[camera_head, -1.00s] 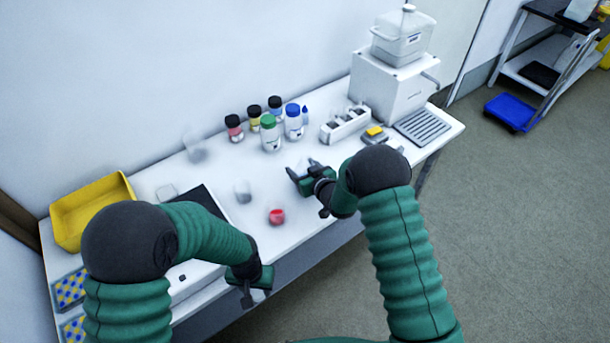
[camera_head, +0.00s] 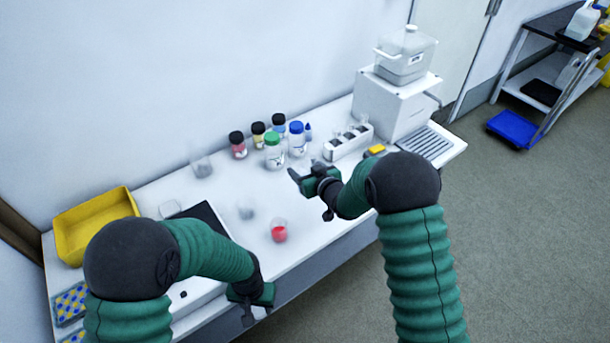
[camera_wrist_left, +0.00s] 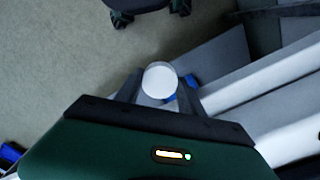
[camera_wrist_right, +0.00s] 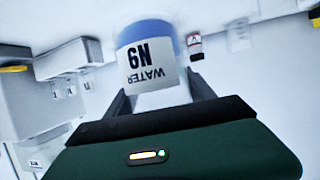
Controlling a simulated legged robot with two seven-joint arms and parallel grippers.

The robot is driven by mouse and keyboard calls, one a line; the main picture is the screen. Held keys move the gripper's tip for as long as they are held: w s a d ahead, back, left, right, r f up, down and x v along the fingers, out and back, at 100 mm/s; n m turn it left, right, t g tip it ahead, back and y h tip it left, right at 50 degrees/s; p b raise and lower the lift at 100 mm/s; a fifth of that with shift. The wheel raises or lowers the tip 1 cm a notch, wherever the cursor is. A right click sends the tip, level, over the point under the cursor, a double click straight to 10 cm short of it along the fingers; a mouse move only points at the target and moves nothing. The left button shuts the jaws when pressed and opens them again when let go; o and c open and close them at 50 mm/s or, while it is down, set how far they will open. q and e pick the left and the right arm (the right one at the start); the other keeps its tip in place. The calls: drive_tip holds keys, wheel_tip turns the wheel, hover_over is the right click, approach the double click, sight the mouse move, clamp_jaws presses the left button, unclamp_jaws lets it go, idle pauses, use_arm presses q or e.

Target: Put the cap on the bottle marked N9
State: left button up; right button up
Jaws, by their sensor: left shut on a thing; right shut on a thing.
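The N9 bottle shows large in the right wrist view (camera_wrist_right: 142,65), with a white label reading N9 WATER upside down in the picture and a blue band. My right gripper (camera_head: 300,180) has its fingers on both sides of the bottle and is shut on it, in front of the capped bottles; the held bottle is hard to make out in the head view. My left gripper (camera_head: 252,304) is shut on a round white cap (camera_wrist_left: 160,80), near the bench's front edge. The cap is apart from the bottle.
A green-capped bottle (camera_head: 274,152), a blue-capped bottle (camera_head: 297,140) and several smaller dark-capped ones stand at the back. A yellow tray (camera_head: 95,222) is at left, a white appliance (camera_head: 395,105) at right.

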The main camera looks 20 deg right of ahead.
drive_tip(key=shift+r, duration=1.2)
drive_tip(key=o, duration=1.2)
clamp_jaws()
